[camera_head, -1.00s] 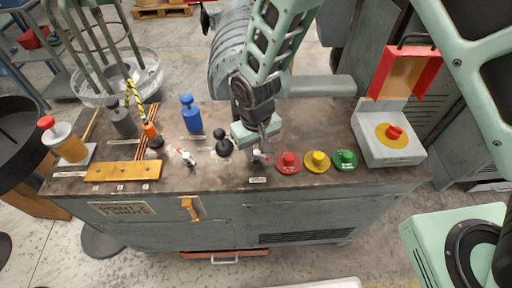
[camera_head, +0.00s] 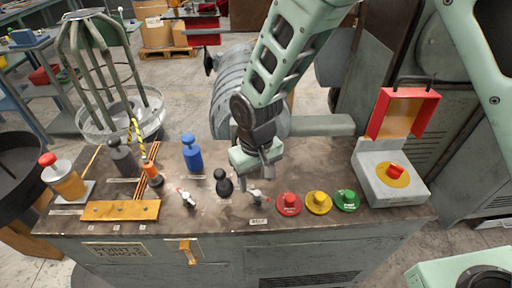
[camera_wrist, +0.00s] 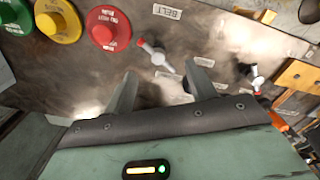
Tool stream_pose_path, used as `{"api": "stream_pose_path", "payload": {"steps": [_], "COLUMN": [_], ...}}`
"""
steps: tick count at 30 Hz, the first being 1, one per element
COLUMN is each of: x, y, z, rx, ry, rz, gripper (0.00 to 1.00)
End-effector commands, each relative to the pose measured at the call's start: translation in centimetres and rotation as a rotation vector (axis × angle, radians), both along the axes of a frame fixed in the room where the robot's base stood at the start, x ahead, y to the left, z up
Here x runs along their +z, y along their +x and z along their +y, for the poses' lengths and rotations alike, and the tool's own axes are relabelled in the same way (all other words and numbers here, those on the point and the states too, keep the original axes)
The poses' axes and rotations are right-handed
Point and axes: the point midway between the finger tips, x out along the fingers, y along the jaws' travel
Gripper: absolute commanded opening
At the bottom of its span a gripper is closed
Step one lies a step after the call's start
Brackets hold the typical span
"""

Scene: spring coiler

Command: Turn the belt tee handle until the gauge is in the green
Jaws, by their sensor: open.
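The belt tee handle (camera_head: 256,194) is a small silver and white lever on the console top, behind the BELT label (camera_head: 259,222). In the wrist view the handle (camera_wrist: 156,56) shows a red tip and lies ahead of the fingertips, near the line between them. My gripper (camera_head: 264,174) is just behind and above the handle in the head view. In the wrist view my gripper (camera_wrist: 162,78) has its two fingers apart with nothing between them. It appears apart from the handle. I cannot make out a gauge in either view.
A black knob (camera_head: 223,184) and another red-tipped tee handle (camera_head: 186,197) stand left of the belt handle. Red (camera_head: 289,204), yellow (camera_head: 319,203) and green (camera_head: 347,200) buttons sit close on its right. A box with a raised red cover (camera_head: 403,112) stands farther right.

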Motion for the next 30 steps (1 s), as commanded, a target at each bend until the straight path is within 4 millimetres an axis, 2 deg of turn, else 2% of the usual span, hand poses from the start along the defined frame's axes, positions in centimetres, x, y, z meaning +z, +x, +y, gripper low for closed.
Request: {"api": "stream_pose_path", "payload": {"steps": [1,9,15,21,29,30], "x": [1.3,7.6,10.8,12.1,12.2,12.2], "y": [0.1,0.0,0.0,-0.1,-0.1,-0.1], "z": [0.1,0.1,0.1,0.0,0.0,0.0], "rx": [0.000,0.001,0.000,0.000,0.001,0.001], "ry": [0.003,0.003,0.001,0.000,-0.001,-0.001], "rz": [-0.004,-0.003,-0.001,0.001,0.002,0.002], "gripper": [0.56,0.56,0.56,0.56,0.56,0.45]}}
